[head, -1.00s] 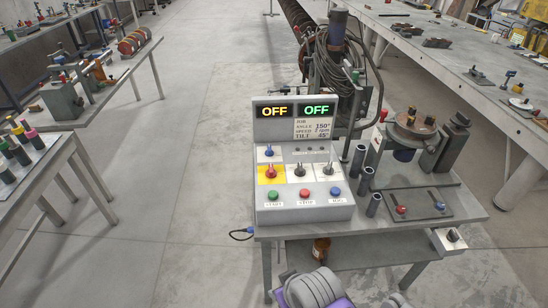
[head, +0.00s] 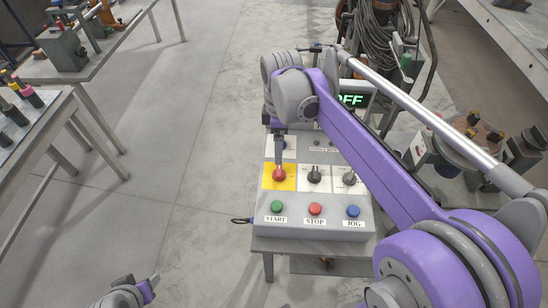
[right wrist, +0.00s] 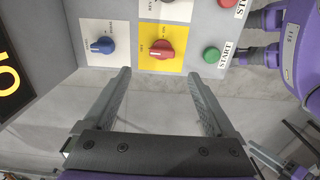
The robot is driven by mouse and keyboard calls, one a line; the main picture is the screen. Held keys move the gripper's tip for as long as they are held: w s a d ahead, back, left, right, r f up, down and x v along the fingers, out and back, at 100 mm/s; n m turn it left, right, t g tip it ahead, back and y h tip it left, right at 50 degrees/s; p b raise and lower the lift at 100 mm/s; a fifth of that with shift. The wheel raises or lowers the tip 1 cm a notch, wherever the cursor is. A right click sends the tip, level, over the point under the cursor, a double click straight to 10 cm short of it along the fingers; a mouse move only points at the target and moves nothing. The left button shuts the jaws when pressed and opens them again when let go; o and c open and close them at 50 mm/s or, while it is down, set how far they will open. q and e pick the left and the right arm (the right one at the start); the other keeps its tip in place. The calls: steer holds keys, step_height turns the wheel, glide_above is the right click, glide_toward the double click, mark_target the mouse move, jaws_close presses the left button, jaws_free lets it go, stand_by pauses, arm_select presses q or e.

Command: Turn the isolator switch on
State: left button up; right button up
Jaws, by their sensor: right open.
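The red rotary switch (head: 279,175) sits on a yellow plate on the sloped control panel. It also shows in the right wrist view (right wrist: 168,46). I take it to be the isolator switch; its small label is not legible. My right gripper (head: 279,142) hangs just above and behind the red switch. In the right wrist view its two fingers (right wrist: 158,78) are wide apart and empty, with the switch beyond the tips. I see no contact with it. My left gripper (head: 148,287) shows only partly at the lower left edge, away from the panel; its jaws are unclear.
A blue knob (right wrist: 102,44) is beside the red switch. Two dark switches (head: 314,174) and the green (head: 277,207), red (head: 315,209) and blue (head: 353,211) buttons are close by. The display (head: 352,100) reads OFF, partly hidden by my arm. Floor left of the panel is clear.

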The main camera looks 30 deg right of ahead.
mark_target(279, 170)
steer(key=f, duration=1)
steer(key=shift+s+a+f+b, duration=0.1)
steer(key=shift+s+b, duration=0.1)
steer(key=shift+b, duration=0.15)
arm_select(q)
steer(key=shift+s+f, duration=0.4)
steer(key=shift+f, duration=0.1)
arm_select(e)
steer(key=c, duration=1.4)
steer(key=shift+o, duration=0.2)
